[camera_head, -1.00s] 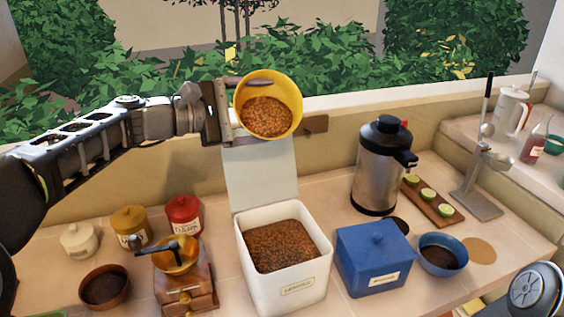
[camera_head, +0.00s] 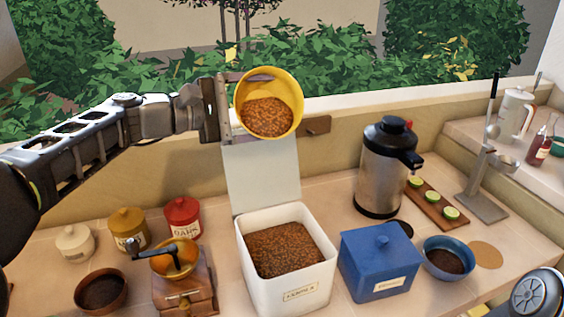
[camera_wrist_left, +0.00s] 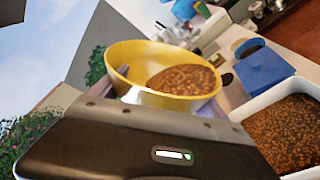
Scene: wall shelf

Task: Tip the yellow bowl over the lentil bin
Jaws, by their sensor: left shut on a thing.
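The yellow bowl (camera_head: 284,84) is in my left gripper (camera_head: 232,108), held high above the counter. Brown lentils (camera_head: 267,117) lie in its lower part, and the bowl is tilted with its mouth towards the head camera. The left wrist view shows the bowl (camera_wrist_left: 140,58) with lentils heaped at one side. The white lentil bin (camera_head: 286,290) stands open below the bowl, its lid upright behind it, full of brown lentils. The bin also shows at the right of the left wrist view (camera_wrist_left: 262,104). My right gripper is out of view; only part of my right arm shows.
A blue box (camera_head: 375,262) and a blue bowl (camera_head: 447,262) stand right of the bin, with a steel flask (camera_head: 380,175) behind. A wooden grinder (camera_head: 183,285), a brown bowl (camera_head: 101,291) and several jars stand to its left. Green bushes grow behind the low wall.

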